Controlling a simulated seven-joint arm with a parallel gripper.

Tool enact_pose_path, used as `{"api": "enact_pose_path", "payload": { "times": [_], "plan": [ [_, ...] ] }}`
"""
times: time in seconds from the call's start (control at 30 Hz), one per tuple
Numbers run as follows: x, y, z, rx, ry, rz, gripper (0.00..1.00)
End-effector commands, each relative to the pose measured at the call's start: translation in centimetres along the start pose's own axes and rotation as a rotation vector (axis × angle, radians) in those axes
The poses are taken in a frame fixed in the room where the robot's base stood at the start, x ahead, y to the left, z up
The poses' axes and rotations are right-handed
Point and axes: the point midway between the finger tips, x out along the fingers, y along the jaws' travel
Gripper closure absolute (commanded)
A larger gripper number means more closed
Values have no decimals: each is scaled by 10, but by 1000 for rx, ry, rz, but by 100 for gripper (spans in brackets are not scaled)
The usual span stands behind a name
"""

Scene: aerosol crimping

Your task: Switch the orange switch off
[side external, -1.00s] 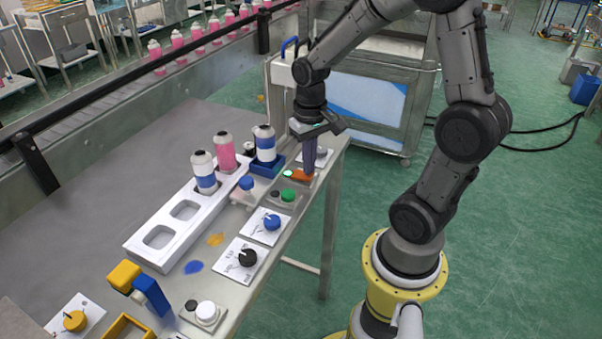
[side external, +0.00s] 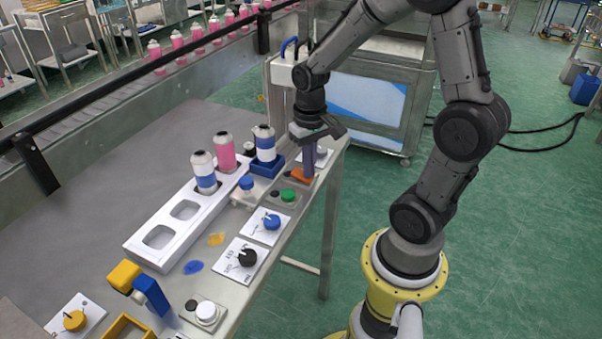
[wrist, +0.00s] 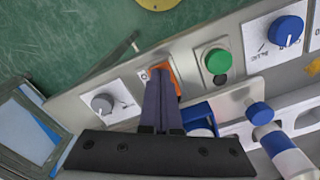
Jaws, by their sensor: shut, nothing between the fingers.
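The orange switch (side external: 300,174) is on a small panel near the far end of the table. My gripper (side external: 308,174) points down at it, fingers together, with the tips at or against the switch. In the wrist view, the fingers of my gripper (wrist: 161,78) cover most of the orange switch (wrist: 174,70); only its edges show. I cannot tell its lever position from this.
A green button (side external: 288,195) is just in front, and a grey knob (wrist: 102,103) is on the other side. A blue knob (side external: 271,222) and black knob (side external: 247,257) are nearer. Cans stand in the white rack (side external: 150,247) and blue holder (side external: 262,170).

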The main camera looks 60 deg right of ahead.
Motion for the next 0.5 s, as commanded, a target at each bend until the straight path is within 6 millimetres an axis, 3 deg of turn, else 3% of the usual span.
{"api": "enact_pose_path", "payload": {
  "times": [0.5],
  "plan": [
    [-37, 0, -1, 0, 4, -1, 100]
  ]
}}
